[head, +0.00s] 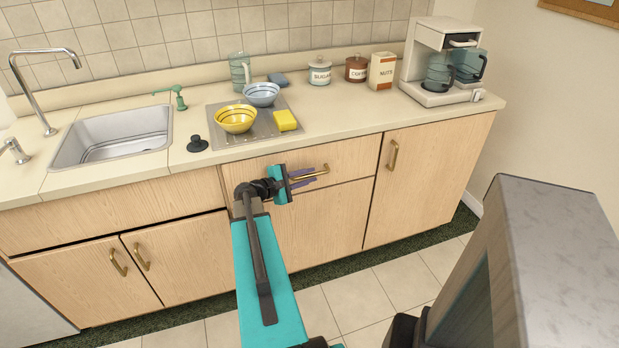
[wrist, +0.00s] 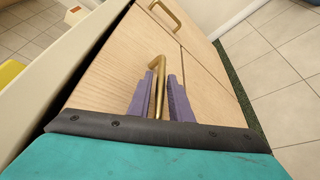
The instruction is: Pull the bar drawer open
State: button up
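The bar drawer (head: 345,158) is a light wood front under the worktop, and it looks closed, flush with the cabinet. Its brass bar handle (head: 322,172) sticks out near the middle of the front. My gripper (head: 304,178) is at this handle. In the wrist view, the handle (wrist: 157,68) runs between the two purple fingers (wrist: 162,95), which stand close on either side of it.
The worktop (head: 350,122) overhangs the front. It holds a yellow bowl (head: 236,119), a blue bowl (head: 261,94), canisters and a coffee machine (head: 443,65). A cabinet door with a handle (head: 393,155) is to the right. A grey block (head: 560,260) fills the near right. The tiled floor (head: 365,300) in front is clear.

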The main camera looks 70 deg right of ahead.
jog(key=shift+x, duration=0.9)
grip_shut()
